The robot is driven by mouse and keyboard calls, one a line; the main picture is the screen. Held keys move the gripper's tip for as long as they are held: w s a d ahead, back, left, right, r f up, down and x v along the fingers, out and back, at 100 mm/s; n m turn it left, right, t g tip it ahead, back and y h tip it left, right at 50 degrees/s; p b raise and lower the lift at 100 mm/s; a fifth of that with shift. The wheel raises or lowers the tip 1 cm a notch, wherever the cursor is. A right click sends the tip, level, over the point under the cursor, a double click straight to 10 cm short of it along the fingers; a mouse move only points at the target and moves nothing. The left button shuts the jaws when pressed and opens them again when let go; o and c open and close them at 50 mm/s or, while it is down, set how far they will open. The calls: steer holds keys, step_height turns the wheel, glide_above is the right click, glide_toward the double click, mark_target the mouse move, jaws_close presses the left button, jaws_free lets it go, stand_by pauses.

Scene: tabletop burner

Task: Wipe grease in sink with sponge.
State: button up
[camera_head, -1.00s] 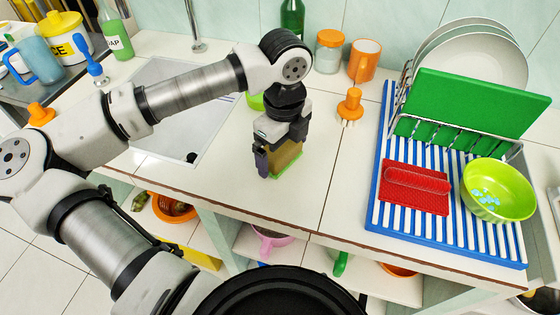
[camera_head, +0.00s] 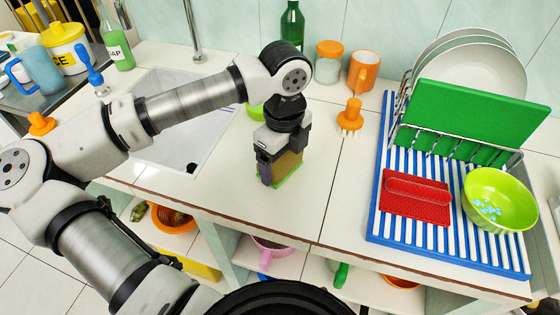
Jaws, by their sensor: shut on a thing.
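My gripper (camera_head: 281,172) points down over the counter to the right of the sink. It is shut on a sponge (camera_head: 288,170), yellowish-brown with a green lower edge. The sponge is low, at or just above the counter top; I cannot tell if it touches. The white sink (camera_head: 203,126) lies left of my gripper, partly covered by my arm. A dark round spot near its front right corner shows; I cannot tell if it is the drain or grease.
A striped blue-and-white drying mat (camera_head: 424,231) with a dish rack, green board (camera_head: 470,115) and green bowl (camera_head: 497,200) is on the right. An orange brush (camera_head: 351,115), orange mug (camera_head: 363,72) and jar (camera_head: 328,62) stand behind my gripper. The faucet (camera_head: 193,32) rises behind the sink.

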mark_target(283, 158)
steer(key=shift+r+p, duration=0.95)
steer(key=shift+r, duration=1.45)
